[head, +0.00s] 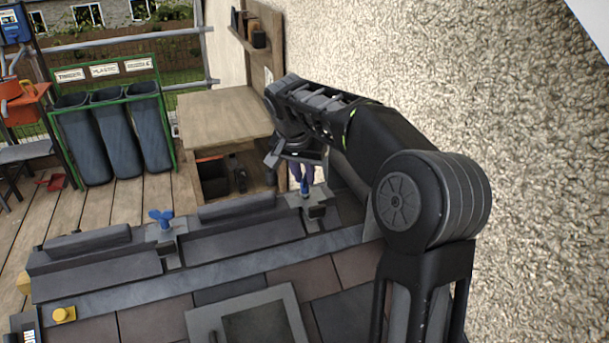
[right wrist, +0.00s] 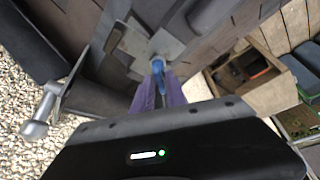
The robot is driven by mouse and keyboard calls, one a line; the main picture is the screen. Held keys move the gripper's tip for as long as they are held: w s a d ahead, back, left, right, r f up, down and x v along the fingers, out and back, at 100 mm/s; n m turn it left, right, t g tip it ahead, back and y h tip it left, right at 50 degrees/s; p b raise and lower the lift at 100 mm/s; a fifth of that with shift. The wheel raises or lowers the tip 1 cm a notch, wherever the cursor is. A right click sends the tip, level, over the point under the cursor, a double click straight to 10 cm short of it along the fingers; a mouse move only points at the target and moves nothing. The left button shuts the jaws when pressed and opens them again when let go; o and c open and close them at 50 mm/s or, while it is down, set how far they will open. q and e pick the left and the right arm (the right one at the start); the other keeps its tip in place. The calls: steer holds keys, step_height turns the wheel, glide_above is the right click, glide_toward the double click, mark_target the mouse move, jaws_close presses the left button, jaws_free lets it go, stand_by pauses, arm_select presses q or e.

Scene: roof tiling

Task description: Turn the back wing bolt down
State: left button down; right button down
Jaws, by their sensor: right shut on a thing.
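The back wing bolt (head: 305,189) is blue and stands on a grey clamp plate at the far right end of the ridge. My right gripper (head: 302,176) reaches down over it, its purple fingers on either side of the bolt's top. In the right wrist view the fingers (right wrist: 159,88) are shut on the blue bolt (right wrist: 157,66), and its wings are mostly hidden between them. A second blue wing bolt (head: 161,217) stands upright on another clamp plate to the left, its wings in plain view. My left gripper is not in view.
Dark ridge pieces (head: 245,236) run along the roof above brown and grey tiles. A roof window (head: 198,322) and a yellow block (head: 64,314) are nearer. A rough wall (head: 530,130) stands close on the right. A wooden bench (head: 222,115) and bins (head: 118,135) are beyond.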

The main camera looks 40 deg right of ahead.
steer(key=m, duration=0.1)
steer(key=m+g, duration=0.1)
steer(key=m, duration=0.1)
steer(key=shift+w+r+m+h, duration=0.2)
steer(key=shift+m+h, duration=0.1)
steer(key=shift+h, duration=0.1)
steer(key=m+g+p, duration=0.1)
steer(key=m, duration=0.1)
steer(key=shift+m, duration=0.3)
steer(key=shift+w+r, duration=0.1)
stand_by(0.6)
steer(key=c, duration=1.6)
jaws_free()
steer(key=shift+o, duration=0.3)
steer(key=shift+f, duration=0.2)
